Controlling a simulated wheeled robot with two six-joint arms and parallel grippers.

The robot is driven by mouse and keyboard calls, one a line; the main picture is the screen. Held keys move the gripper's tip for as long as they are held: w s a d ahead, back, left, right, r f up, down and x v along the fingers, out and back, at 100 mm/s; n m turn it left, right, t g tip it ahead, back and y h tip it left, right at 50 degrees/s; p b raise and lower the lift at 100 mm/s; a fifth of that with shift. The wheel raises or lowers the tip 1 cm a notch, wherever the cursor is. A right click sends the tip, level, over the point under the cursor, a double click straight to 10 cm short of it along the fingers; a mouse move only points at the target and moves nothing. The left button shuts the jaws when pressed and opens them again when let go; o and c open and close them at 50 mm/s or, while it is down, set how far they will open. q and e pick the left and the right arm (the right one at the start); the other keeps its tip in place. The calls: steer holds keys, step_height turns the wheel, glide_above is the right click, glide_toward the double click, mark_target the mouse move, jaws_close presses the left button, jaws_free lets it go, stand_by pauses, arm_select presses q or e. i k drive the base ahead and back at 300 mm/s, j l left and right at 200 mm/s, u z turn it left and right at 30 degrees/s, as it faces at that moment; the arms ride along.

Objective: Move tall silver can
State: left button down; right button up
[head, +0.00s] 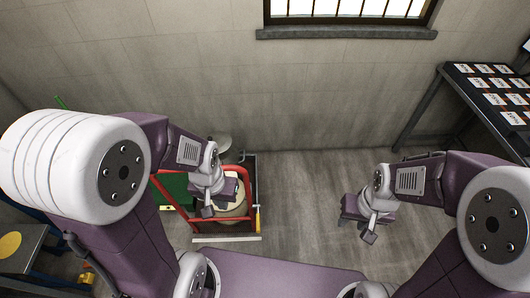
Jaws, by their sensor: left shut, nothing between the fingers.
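My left gripper (208,211) hangs over a red-framed cart or rack (248,185) left of centre, and it is shut and empty. A grey rounded object (223,141) shows just behind my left wrist near the back wall. It may be the tall silver can, but it is mostly hidden and I cannot tell. A pale round item (237,207) sits within the red frame, partly covered by my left gripper. My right gripper (369,237) hangs over bare floor on the right. Its fingers are too small to tell open from shut.
A dark sloped table (480,92) with rows of white cards stands at the right wall. A grey bench top (22,248) with a yellow disc is at the lower left. A window (345,10) is in the back wall. The floor (310,185) between my grippers is clear.

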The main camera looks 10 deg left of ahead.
mark_target(232, 156)
steer(key=i+l+u, duration=0.1)
steer(key=i+l, duration=0.35)
steer(key=l, duration=0.2)
steer(key=i+l+u, duration=0.25)
steer(key=i+l, duration=0.2)
steer(key=l, duration=0.25)
steer(key=i+u, duration=0.2)
steer(key=i, duration=0.75)
